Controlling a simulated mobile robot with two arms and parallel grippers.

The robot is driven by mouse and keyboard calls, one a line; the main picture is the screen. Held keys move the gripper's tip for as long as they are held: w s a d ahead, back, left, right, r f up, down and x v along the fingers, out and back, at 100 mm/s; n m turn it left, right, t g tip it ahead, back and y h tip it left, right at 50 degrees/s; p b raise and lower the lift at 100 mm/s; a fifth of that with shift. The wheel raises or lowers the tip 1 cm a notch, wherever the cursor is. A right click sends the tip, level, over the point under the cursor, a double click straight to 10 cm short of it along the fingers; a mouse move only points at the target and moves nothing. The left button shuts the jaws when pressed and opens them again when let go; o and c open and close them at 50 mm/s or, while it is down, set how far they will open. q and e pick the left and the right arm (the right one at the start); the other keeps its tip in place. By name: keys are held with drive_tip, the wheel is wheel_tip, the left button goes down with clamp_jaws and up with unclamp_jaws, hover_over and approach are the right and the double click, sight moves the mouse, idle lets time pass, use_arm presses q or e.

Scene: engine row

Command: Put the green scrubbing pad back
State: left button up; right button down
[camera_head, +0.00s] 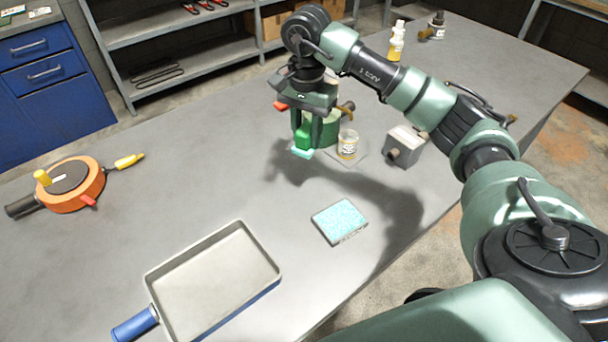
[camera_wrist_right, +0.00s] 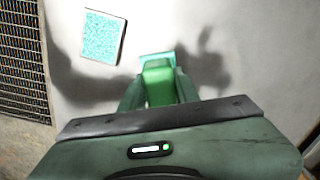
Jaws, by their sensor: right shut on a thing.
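My right gripper (camera_head: 306,136) is shut on the green scrubbing pad (camera_head: 303,140), a green block with a pale teal face at its lower end. It is held above the grey table, its shadow falling to the right. In the right wrist view the pad (camera_wrist_right: 158,84) sits between the two fingers of the gripper (camera_wrist_right: 157,90). A flat, speckled teal rectangle with a thin pale border (camera_head: 339,220) lies on the table, nearer me and apart from the pad; it also shows in the right wrist view (camera_wrist_right: 102,38). My left gripper is not in view.
A shallow tray (camera_head: 262,250) with a blue handle lies at the front left. An orange round tool (camera_head: 88,190) lies at the far left. A jar (camera_head: 348,145) and a grey block (camera_head: 404,148) stand right of my gripper. The table's middle left is clear.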

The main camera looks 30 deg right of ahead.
wheel_tip(320, 180, down, 9)
drive_tip(key=shift+w+f+p, duration=0.15)
drive_tip(key=shift+f+p, duration=0.05)
drive_tip(key=shift+p, duration=0.75)
drive_tip(key=shift+f, duration=0.3)
wheel_tip(320, 180, down, 4)
drive_tip(key=shift+f+p, duration=0.2)
drive_tip(key=shift+p, duration=0.3)
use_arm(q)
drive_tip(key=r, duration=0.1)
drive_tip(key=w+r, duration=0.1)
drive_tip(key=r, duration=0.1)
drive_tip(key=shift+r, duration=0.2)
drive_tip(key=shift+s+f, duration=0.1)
use_arm(e)
drive_tip(key=c, duration=1.1)
unclamp_jaws()
drive_tip(key=shift+f, duration=0.1)
drive_tip(key=shift+o, duration=0.2)
